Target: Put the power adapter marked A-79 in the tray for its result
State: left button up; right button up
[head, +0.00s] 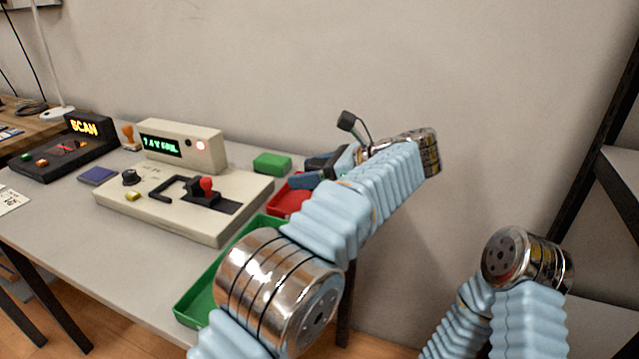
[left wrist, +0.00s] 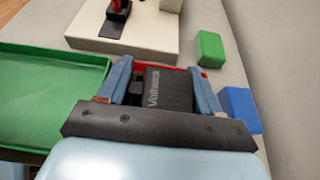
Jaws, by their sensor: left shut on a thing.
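My left gripper (head: 308,172) is shut on a black power adapter (left wrist: 168,92). In the left wrist view the adapter sits between the blue fingers and shows the word "Voltwerk"; no A-79 mark is visible. The adapter and gripper are above the red tray (head: 284,204), which they partly hide. I cannot tell whether the adapter touches the tray. The green tray (head: 190,309) lies nearer, beside the tester, and looks empty in the left wrist view (left wrist: 50,98). The tester (head: 180,148) has a green display, seemingly ending in "FAIL", and a lit reddish lamp. My right gripper is out of view.
A green block (head: 272,163) stands behind the red tray. A blue block (left wrist: 240,108) is right of the gripper in the left wrist view. A scanner marked SCAN (head: 88,126), an orange stamp (head: 128,132) and a blue pad (head: 98,176) are at left. The wall is close behind.

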pick_arm(q)
jog(key=shift+w+d+f, duration=0.3)
jog(key=shift+d+f, duration=0.1)
jog(key=shift+f, duration=0.2)
jog(key=shift+w+d+f, duration=0.3)
jog(key=shift+d+f, duration=0.1)
jog(key=shift+f, duration=0.15)
jog(key=shift+w+d+f+p, duration=0.1)
jog(key=shift+f+p, duration=0.2)
jog(key=shift+f, duration=1.45)
jog(key=shift+f, duration=0.15)
jog(key=o, duration=1.2)
jog(key=shift+c, duration=0.2)
jog(key=shift+r, duration=0.25)
jog(key=v, duration=0.7)
jog(key=shift+d, duration=0.2)
